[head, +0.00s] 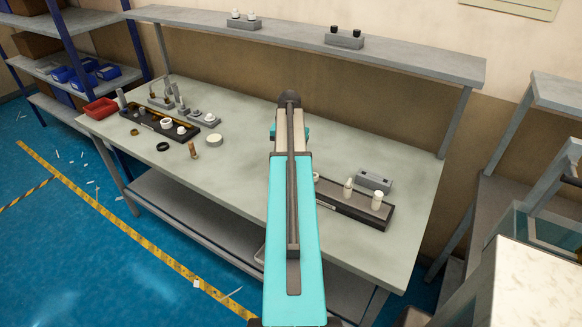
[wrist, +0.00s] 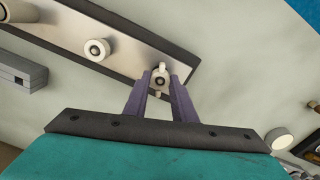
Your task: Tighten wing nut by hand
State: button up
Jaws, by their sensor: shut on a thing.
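The wing nut (wrist: 160,70) is a small cream part with a dark centre. It sits at one end of a metal plate with a dark border (wrist: 130,67), seen in the wrist view. My gripper (wrist: 161,84) has its two purple fingers on either side of the wing nut and is shut on it. In the head view the same dark-bordered fixture (head: 345,206) lies on the right part of the bench. My arm hides the wing nut and my fingertips there.
A round cream knob (wrist: 97,50) and a larger pale cylinder (wrist: 22,14) stand along the plate. A grey block (head: 374,181) is behind the fixture. Another dark tray (head: 150,122), a red bin (head: 101,109) and loose parts occupy the bench's left. Bare bench (head: 235,175) lies left of my arm.

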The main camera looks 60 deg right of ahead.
jog(key=shift+m, duration=0.3)
jog(key=shift+m+p, duration=0.3)
jog(key=shift+m, duration=1.7)
jog(key=o, duration=0.7)
jog(key=shift+c, duration=0.2)
jog(key=shift+r, duration=0.1)
jog(key=shift+r+p, duration=1.1)
jog(key=shift+r, duration=0.55)
